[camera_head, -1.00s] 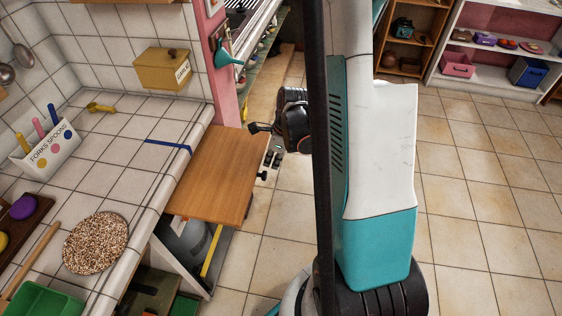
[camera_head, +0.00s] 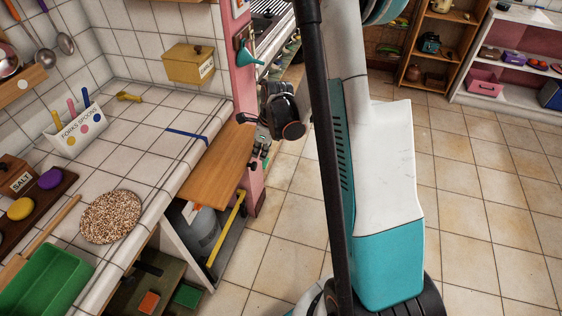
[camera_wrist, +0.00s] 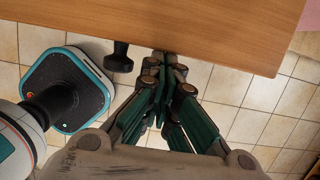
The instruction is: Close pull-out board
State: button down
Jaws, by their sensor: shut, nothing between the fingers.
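The pull-out board (camera_head: 217,163) is a flat brown wooden panel under the counter edge, and part of it sticks out over the floor. It fills the top of the wrist view (camera_wrist: 190,25). A dark knob (camera_wrist: 119,58) stands out from its front edge, left of my gripper. My gripper (camera_wrist: 165,57) is shut and empty, its fingertips at the board's front edge. They look to be touching it, though the exact contact is hard to tell. In the head view, my wrist partly hides the fingers.
The tiled counter (camera_head: 150,140) carries a round speckled trivet (camera_head: 111,216), a forks-and-spoons holder (camera_head: 78,132) and a blue strip (camera_head: 187,136). Below the board is an open shelf with a grey pot (camera_head: 204,232). A pink post (camera_head: 246,75) stands behind. The floor at right is clear.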

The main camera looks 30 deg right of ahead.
aim_at(230, 147)
jog(key=w+a, duration=0.2)
jog(key=w, duration=0.1)
jog(key=w+a, duration=0.4)
jog(key=w, duration=0.1)
jog(key=shift+w+a, duration=0.3)
jog(key=shift+w, duration=0.05)
